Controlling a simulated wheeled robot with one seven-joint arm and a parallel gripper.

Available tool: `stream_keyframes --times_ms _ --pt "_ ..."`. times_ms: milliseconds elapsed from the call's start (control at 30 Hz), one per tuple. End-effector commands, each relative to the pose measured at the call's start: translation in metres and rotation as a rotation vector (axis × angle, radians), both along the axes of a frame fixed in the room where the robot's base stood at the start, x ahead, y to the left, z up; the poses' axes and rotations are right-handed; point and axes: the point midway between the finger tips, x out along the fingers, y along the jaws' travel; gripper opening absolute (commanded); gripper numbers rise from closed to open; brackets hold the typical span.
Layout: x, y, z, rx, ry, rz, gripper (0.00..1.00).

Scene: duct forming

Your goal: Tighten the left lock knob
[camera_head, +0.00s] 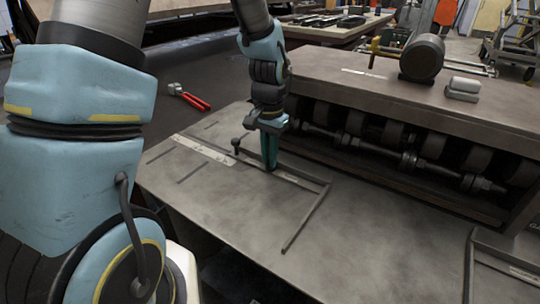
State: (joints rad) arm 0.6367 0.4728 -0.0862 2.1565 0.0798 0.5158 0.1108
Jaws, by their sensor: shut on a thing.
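My gripper (269,163) points down at the left entry guide (307,222) on the grey sheet-metal table (215,195) of the machine. Its teal fingers are shut at the guide's slotted rail, on what appears to be the left lock knob. The fingers hide nearly all of that knob, so how tight it sits cannot be seen. A small dark ball-ended handle (237,143) stands just left of my fingers, apart from them.
The machine's roller housing (430,95) rises behind and right of my gripper, with open rollers and shafts (400,155) below it. A motor (422,58) sits on top. Red-handled pliers (188,97) lie at the back left. A second guide (500,262) is at the lower right.

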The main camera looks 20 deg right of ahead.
Motion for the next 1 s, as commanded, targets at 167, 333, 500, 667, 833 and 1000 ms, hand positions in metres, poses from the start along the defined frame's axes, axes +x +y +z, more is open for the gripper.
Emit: stream_keyframes --times_ms 167,333,500,667,833,1000 --pt "0.001 0.0 0.0 -0.001 -0.001 -0.022 0.0" --pt "0.001 0.0 0.0 -0.001 -0.002 -0.021 0.16" --pt "0.0 0.0 0.0 -0.001 -0.001 -0.019 0.35" --pt "0.0 0.0 0.0 -0.001 -0.001 -0.019 0.44" --pt "0.0 0.0 0.001 -0.001 -0.001 -0.018 0.44" --pt "0.002 -0.001 0.015 -0.004 -0.005 -0.018 0.44"
